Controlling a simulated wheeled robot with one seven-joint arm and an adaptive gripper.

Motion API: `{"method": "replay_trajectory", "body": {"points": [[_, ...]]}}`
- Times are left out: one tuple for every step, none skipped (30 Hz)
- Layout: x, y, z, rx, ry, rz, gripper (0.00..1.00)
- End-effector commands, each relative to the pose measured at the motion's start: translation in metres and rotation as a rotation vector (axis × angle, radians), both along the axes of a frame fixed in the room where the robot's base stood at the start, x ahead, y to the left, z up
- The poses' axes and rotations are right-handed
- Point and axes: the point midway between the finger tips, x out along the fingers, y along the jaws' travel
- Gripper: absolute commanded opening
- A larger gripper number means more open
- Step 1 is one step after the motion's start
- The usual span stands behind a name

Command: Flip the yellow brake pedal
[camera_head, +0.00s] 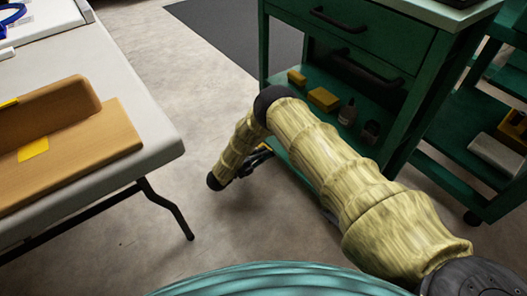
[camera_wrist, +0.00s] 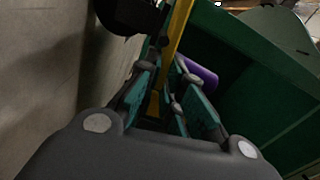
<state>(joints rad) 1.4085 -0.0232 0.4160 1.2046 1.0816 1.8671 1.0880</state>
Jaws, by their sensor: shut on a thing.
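In the wrist view, a long yellow bar (camera_wrist: 180,32), which looks like the brake pedal, runs from the top edge down between my fingers. My gripper (camera_wrist: 168,92) has teal fingers, one on each side of the bar, and is shut on it. The bar stands slightly tilted, with its lower end between the fingers. In the head view, my arm hides most of the gripper, and only a dark part shows beside the green cart. I cannot make out the pedal clearly there.
The green cart (camera_head: 345,55) stands close behind my arm; its lower shelf holds a yellow block (camera_head: 323,98) and small bottles. A purple cylinder (camera_wrist: 199,73) lies right of my fingers. A white table (camera_head: 150,140) with wooden boards is at left. Floor between is clear.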

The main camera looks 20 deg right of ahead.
Motion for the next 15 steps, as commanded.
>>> {"method": "replay_trajectory", "body": {"points": [[0.0, 0.0004, 0.0039, -0.009, 0.025, 0.0, 0.0], [0.0002, 0.0004, 0.0041, -0.015, 0.041, 0.0, 0.0], [0.0004, 0.0005, 0.0041, -0.022, 0.06, 0.0, 0.0], [0.0006, 0.0006, 0.0041, -0.025, 0.071, 0.0, 0.0], [0.0007, 0.0006, 0.0041, -0.028, 0.08, 0.0, 0.0], [0.0009, 0.0008, 0.004, -0.032, 0.091, 0.0, 0.0], [0.0011, 0.0007, 0.0039, -0.034, 0.095, 0.0, 0.0], [0.0011, 0.0007, 0.0038, -0.035, 0.099, 0.0, 0.0], [0.0012, 0.0008, 0.0034, -0.036, 0.102, 0.0, 0.0], [0.0013, 0.0008, 0.0033, -0.036, 0.103, 0.0, 0.0], [0.0013, 0.0008, 0.0032, -0.036, 0.103, 0.0, 0.0], [0.0013, 0.0008, 0.0031, -0.036, 0.103, 0.0, 0.0], [0.0013, 0.0008, 0.0031, -0.036, 0.103, 0.0, 0.0], [0.0013, 0.0008, 0.0031, -0.036, 0.103, 0.0, 0.0], [0.0014, 0.0008, 0.0032, -0.036, 0.103, 0.0, 0.0]]}}
